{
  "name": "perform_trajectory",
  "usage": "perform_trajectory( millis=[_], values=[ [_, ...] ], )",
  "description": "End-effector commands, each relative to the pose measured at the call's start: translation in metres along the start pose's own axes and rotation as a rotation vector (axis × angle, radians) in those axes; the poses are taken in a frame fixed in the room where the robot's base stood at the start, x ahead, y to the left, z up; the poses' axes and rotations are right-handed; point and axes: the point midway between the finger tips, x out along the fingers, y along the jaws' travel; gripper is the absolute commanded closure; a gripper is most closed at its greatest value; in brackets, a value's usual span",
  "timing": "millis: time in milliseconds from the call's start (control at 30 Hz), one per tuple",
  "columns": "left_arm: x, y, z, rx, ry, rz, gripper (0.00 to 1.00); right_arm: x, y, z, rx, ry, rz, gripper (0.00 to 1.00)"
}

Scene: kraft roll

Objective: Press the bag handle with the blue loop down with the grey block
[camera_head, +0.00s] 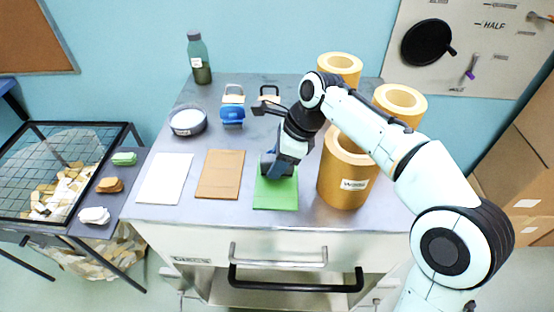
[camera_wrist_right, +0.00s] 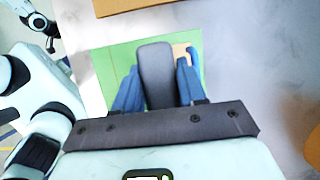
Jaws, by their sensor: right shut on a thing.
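My right gripper (camera_head: 278,168) is low over the green sheet (camera_head: 276,196). In the right wrist view its blue fingers (camera_wrist_right: 155,88) are shut on the grey block (camera_wrist_right: 155,70). The bag handle with the blue loop lies on the green sheet: its tan patch (camera_wrist_right: 180,52) shows just right of the block's far end, and a bit of the blue loop (camera_wrist_right: 193,55) shows beside it. The block hides part of the patch. I cannot tell whether they touch. In the head view the gripper hides this handle.
A brown sheet (camera_head: 220,176) and a white sheet (camera_head: 165,180) lie left. A large kraft roll (camera_head: 343,182) stands close on the right. Behind are a blue object (camera_head: 232,114), two other handles, a round dish (camera_head: 187,122) and a bottle (camera_head: 199,60).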

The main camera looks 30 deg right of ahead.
Motion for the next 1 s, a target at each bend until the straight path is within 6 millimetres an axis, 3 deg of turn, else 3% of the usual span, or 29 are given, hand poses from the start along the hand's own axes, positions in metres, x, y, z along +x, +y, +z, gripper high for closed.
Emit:
perform_trajectory(
  millis=[1000],
  values=[
    [0.005,-0.0018,0.0003,-0.001,-0.002,-0.001,0.11,0.0089,0.0,-0.0039,0.001,0.001,0.001,0.94]
  ],
)
